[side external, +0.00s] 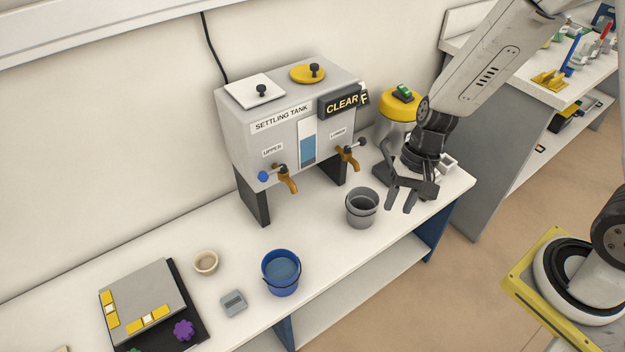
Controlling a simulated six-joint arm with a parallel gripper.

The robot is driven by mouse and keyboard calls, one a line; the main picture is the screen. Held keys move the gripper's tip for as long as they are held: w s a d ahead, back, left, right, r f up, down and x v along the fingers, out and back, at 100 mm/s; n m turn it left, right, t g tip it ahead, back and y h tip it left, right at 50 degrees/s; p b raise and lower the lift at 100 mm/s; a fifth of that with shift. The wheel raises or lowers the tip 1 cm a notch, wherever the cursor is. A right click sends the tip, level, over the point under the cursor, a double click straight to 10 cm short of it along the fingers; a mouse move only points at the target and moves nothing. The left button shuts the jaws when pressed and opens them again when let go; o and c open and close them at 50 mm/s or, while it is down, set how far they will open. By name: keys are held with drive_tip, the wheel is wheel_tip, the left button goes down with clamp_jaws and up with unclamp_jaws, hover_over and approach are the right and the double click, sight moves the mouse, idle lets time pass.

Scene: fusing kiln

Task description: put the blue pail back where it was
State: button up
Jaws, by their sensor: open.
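The blue pail (281,285) stands upright on the white bench near its front edge, left of the tank's front, with bluish liquid inside. A grey pail (361,219) stands upright on the bench in front of the tank's right leg, below and a little right of the lower tap. My gripper (399,207) is open and empty, just right of the grey pail and apart from the blue pail. From this one view I cannot tell whether a finger touches the grey pail.
The settling tank (252,150) has an upper tap (286,182) and a lower tap (350,157). A beige bowl (205,262), a small grey device (233,303) and a grey plate with yellow pieces (140,290) lie left of the blue pail. A yellow-topped container (398,104) stands behind my gripper.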

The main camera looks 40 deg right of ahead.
drive_tip(key=s+d+r+n+t+h, duration=0.1)
drive_tip(key=d+r+n+t+h, duration=0.2)
drive_tip(key=d+r+n, duration=0.3)
drive_tip(key=shift+s+d+r+n+t+h, duration=0.3)
drive_tip(key=shift+r+n+h, duration=0.1)
drive_tip(key=shift+h, duration=0.1)
idle(0.9)
